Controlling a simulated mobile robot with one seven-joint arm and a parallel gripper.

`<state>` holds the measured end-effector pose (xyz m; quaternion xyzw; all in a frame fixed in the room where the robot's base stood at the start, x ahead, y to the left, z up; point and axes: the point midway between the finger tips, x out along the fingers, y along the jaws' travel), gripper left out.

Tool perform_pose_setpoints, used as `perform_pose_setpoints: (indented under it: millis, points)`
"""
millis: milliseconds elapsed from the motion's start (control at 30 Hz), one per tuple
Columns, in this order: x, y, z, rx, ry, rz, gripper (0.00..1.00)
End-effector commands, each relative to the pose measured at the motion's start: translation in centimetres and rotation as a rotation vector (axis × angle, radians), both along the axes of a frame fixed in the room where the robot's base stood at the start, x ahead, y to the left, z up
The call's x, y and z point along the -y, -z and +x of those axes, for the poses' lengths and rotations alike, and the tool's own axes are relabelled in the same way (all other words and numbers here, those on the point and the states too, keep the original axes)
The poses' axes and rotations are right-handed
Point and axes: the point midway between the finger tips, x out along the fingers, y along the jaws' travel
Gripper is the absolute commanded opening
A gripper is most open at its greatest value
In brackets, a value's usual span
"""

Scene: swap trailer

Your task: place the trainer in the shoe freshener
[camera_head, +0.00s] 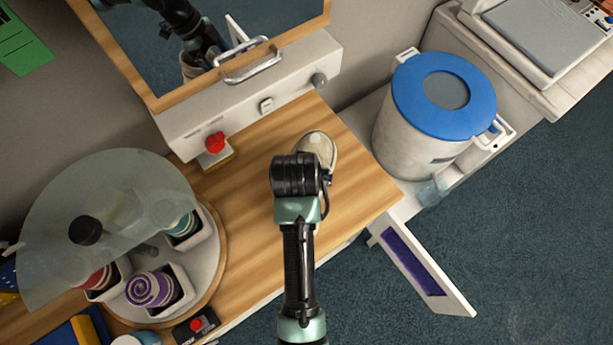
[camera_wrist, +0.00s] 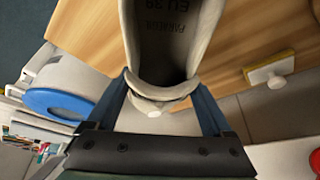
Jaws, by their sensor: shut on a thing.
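The trainer (camera_head: 318,148), pale off-white, is over the wooden bench top, partly hidden by my wrist. In the wrist view the trainer (camera_wrist: 201,70) shows its dark open inside with "EU 39" printed in it. My gripper (camera_wrist: 160,100) is shut on its heel end, with one blue finger on each side. Whether the sole touches the bench is unclear. No label marks the shoe freshener; it may be the white unit (camera_head: 290,85) with a knob, a switch and a wood-framed reflective panel with a metal handle at the bench's back.
A white bin with a blue lid (camera_head: 420,90) stands right of the bench. A purple-lined door (camera_head: 418,268) hangs open at the front. A round carousel with a clear cover (camera_head: 110,215) and several cups is at left. A red knob (camera_head: 215,143) stands near the back.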

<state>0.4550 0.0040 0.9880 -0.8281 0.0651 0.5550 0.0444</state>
Motion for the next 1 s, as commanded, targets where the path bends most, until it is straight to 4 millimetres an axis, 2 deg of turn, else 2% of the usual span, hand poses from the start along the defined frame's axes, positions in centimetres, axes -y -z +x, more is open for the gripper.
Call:
perform_pose_setpoints:
  millis: [433,867,900,967,1000]
  points:
    - [0.0,5.4,0.0,0.002,0.000,0.001,0.13]
    - [0.0,6.3,0.1,0.004,0.000,0.000,0.13]
    - [0.0,6.3,0.0,0.003,0.000,0.000,0.89]
    - [0.0,6.3,0.0,0.003,0.000,0.000,0.99]
    - [0.0,6.3,0.0,0.003,0.000,0.000,1.00]
